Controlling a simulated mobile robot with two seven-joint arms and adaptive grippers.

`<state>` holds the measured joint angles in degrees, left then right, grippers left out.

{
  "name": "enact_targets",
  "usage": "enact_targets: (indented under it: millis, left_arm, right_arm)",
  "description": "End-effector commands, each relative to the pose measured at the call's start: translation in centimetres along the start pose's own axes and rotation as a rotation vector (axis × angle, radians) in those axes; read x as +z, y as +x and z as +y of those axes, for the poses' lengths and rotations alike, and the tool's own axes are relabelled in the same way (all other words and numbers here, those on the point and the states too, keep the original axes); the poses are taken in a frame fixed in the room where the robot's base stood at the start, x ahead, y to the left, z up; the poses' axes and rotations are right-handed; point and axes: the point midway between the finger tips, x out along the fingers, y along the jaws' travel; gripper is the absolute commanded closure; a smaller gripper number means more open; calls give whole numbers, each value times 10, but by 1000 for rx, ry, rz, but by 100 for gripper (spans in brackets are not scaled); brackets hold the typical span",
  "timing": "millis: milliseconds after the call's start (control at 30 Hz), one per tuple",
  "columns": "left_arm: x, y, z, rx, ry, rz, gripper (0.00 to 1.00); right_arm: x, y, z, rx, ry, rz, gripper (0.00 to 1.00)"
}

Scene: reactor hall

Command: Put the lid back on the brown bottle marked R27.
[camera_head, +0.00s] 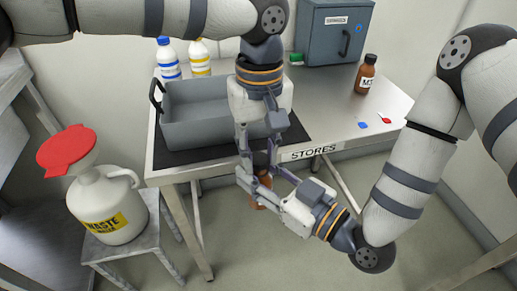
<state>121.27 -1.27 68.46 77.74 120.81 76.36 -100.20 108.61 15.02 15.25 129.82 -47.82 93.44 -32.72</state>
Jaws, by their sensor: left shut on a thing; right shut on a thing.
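A brown bottle (260,203) hangs in front of the table's front edge, mostly hidden by my grippers. Its mark does not show. My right gripper (256,178) is shut on this bottle from the lower right. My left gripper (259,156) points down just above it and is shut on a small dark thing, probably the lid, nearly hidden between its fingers. I cannot tell whether the lid touches the bottle's neck. A second brown bottle (367,75), with a dark cap and a white label seeming to start with M, stands at the table's back right.
A grey bin (190,130) stands on a dark mat on the STORES table (330,140). Blue-labelled (168,60) and yellow-labelled (200,58) bottles and a grey cabinet (335,35) are behind. Blue (363,125) and red (384,120) bits lie right. A waste jug (105,210) stands left.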

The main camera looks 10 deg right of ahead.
Motion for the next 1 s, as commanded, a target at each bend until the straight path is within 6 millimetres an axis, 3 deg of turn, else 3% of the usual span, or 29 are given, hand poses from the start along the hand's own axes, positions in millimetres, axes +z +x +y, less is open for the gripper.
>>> enact_targets:
  millis: [33,1000]
  left_arm:
    - [2,6,0,-9,-1,-8,89]
    - [5,15,0,-9,-2,-14,88]
  right_arm:
    - [-12,4,-2,-5,5,40,100]
    - [-12,4,-1,-3,4,42,100]
